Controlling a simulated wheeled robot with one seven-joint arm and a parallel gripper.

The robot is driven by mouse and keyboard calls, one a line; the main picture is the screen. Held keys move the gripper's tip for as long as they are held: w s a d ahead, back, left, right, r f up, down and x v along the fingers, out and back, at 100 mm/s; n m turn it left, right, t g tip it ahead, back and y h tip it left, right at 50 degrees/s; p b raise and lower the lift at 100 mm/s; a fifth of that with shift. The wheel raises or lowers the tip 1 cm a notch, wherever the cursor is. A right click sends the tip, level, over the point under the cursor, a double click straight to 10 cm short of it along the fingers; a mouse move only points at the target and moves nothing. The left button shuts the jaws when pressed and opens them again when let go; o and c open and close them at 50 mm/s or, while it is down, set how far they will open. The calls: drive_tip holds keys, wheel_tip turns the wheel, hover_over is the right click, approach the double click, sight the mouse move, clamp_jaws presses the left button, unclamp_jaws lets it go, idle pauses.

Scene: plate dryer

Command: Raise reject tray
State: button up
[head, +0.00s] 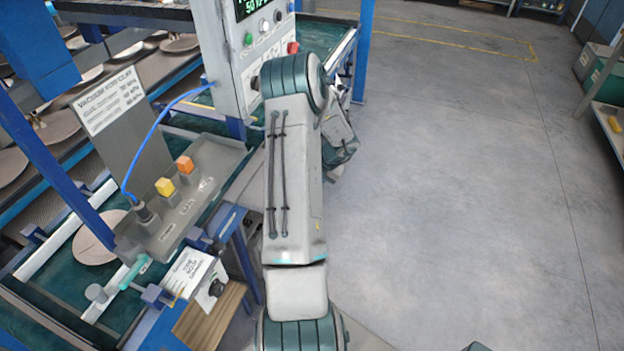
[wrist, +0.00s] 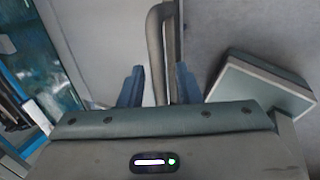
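My gripper (wrist: 158,68) shows in the wrist view with its two blue fingers apart. A grey bent bar (wrist: 155,40), like a handle, runs between the fingers, with a narrow gap visible on each side. A pale grey panel (wrist: 95,45) lies to the left of the bar. I cannot tell for certain whether this bar and panel belong to the reject tray. In the head view my arm hides the fingers and whatever is at them, beside the control box (head: 225,60). No part there is clearly readable as the reject tray.
A panel with yellow (head: 165,187) and orange (head: 185,164) knobs and a blue hose (head: 160,125) stands left of my arm. Plates lie on the racks and on the green conveyor (head: 60,270). A blue post (head: 365,45) stands behind. The floor (head: 470,170) to the right is clear.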

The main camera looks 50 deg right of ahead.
drive_tip(key=shift+a, duration=0.1)
drive_tip(key=shift+r, duration=0.15)
drive_tip(key=b+v, duration=0.2)
drive_tip(key=v, duration=1.1)
drive_tip(key=shift+r, duration=0.25)
